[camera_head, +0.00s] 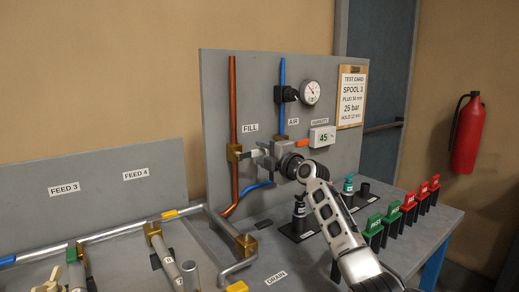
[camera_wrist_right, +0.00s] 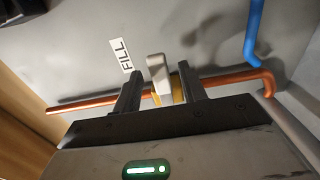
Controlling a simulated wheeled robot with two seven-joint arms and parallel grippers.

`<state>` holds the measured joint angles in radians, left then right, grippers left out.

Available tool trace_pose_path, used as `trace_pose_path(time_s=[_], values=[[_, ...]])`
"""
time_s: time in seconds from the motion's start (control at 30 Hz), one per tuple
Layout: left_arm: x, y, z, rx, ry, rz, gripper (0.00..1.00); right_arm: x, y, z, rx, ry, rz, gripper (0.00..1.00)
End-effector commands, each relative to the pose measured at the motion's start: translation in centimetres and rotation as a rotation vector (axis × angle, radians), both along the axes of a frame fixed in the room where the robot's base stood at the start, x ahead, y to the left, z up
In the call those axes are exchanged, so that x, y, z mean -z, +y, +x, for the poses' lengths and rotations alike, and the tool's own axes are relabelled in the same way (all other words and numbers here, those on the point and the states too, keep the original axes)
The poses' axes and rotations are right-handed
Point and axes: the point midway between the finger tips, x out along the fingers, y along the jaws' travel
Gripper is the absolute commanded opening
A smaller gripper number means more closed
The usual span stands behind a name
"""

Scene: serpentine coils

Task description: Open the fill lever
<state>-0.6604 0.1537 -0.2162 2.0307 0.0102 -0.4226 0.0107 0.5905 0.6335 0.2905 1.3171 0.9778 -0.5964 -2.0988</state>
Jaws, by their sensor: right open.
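The fill lever is a pale grey handle (camera_wrist_right: 157,70) on a brass valve on the copper pipe (camera_head: 233,100), below the FILL label (camera_head: 250,128). My right gripper (camera_head: 259,156) is in front of that valve in the head view and hides part of it. In the right wrist view the gripper (camera_wrist_right: 160,88) is open, with one dark finger on each side of the lever. Gaps show between the lever and both fingers there. My left gripper is in neither view.
A blue AIR pipe (camera_head: 282,110), a gauge (camera_head: 311,92) and a humidity display (camera_head: 322,136) are on the panel close by. Small bottles and green and red clips (camera_head: 409,201) stand on the bench at right. Pipework fills the left bench.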

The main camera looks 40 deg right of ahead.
Motion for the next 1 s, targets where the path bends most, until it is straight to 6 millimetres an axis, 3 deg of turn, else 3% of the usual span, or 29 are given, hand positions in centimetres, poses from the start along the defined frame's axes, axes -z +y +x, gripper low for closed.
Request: trace_pose_path(time_s=[0.2,0.53,0.57,0.7,1.0], values=[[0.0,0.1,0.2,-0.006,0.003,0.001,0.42,-0.1,-0.2,1.8,0.001,-0.001,0.002,0.42],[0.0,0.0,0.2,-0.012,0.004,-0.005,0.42,0.1,-0.3,2.1,0.001,0.000,0.000,0.42],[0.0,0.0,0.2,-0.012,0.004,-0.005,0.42,0.1,-0.3,2.1,0.001,0.000,0.000,0.39],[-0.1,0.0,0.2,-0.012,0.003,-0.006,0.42,0.0,-0.3,2.0,0.001,0.000,0.000,0.00],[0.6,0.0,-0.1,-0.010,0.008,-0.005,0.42,0.1,0.1,2.3,-0.005,0.001,-0.018,0.00]])
